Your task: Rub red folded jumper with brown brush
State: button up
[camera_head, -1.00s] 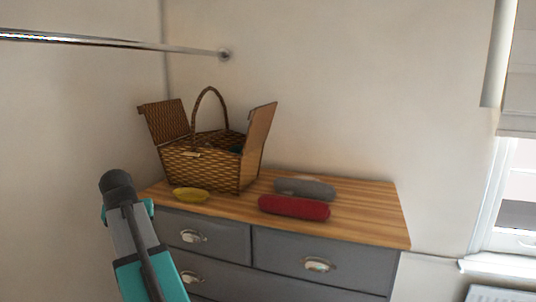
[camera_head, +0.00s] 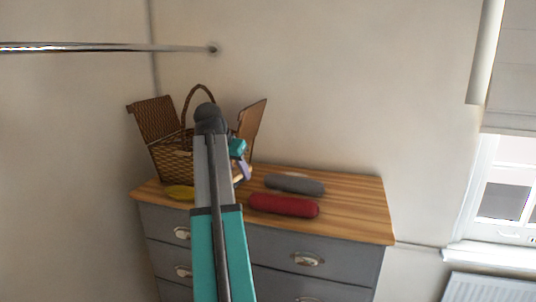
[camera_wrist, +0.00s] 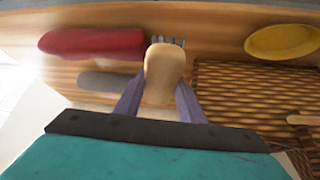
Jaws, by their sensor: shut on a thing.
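The red folded jumper (camera_head: 284,205) lies as a long roll near the front edge of the wooden dresser top. It also shows at the upper left of the wrist view (camera_wrist: 92,43). My gripper (camera_wrist: 160,98) is shut on the brown brush (camera_wrist: 165,66), a light tan block with dark bristles at its far end. In the head view my arm hides most of the gripper and brush, left of the jumper and in front of the basket.
A wicker basket (camera_head: 172,160) with raised lids stands at the back left of the dresser top (camera_head: 350,212). A yellow dish (camera_head: 180,192) lies before it. A grey folded roll (camera_head: 295,184) lies behind the jumper. The right end of the top is clear.

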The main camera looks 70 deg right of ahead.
jog(key=s+d+r+m+g+p, duration=0.1)
jog(key=s+d+r, duration=0.3)
jog(key=s, duration=0.5)
jog(key=shift+d+r+m+g, duration=0.15)
jog(key=shift+r+m+g, duration=0.15)
jog(key=shift+m, duration=0.6)
jog(key=shift+f, duration=0.1)
